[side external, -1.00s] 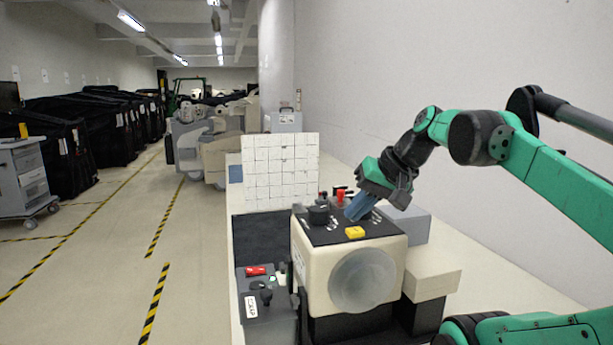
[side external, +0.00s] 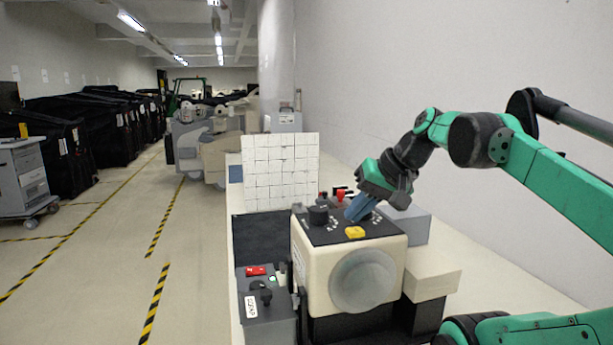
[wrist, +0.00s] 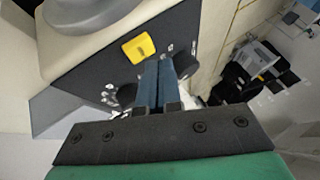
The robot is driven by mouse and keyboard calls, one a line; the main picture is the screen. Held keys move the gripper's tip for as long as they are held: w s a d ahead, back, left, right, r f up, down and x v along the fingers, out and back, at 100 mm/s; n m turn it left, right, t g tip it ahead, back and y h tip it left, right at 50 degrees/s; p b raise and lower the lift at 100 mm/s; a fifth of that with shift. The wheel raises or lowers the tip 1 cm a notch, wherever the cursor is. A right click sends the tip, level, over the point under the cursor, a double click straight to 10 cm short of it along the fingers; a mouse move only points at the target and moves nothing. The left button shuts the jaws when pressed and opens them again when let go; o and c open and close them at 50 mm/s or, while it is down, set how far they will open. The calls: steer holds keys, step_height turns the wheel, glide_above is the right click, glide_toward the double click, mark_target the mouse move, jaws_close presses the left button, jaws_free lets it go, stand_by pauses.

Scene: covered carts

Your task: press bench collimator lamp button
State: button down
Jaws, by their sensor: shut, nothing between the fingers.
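The bench collimator is a cream box (side external: 318,272) with a round translucent window on its front and a black control panel (side external: 335,228) on top. A yellow button (side external: 355,232) sits on that panel near the front edge; it also shows in the wrist view (wrist: 138,47). My gripper (side external: 351,215) is shut and empty, with its blue fingers pointing down at the panel just behind the button. In the wrist view the fingertips (wrist: 160,62) appear beside the button, apart from it. Whether they touch the panel cannot be told.
A black knob (side external: 318,215) stands left of my fingers; another knob (wrist: 185,65) shows close by in the wrist view. A red knob (side external: 340,196) is behind.

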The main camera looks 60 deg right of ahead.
steer(key=shift+f, duration=0.35)
steer(key=shift+f, duration=0.35)
stand_by(0.6)
steer(key=shift+r, duration=0.8)
steer(key=shift+r, duration=2.5)
step_height(320, 180, up, 7)
glide_above(357, 231)
steer(key=shift+d, duration=0.1)
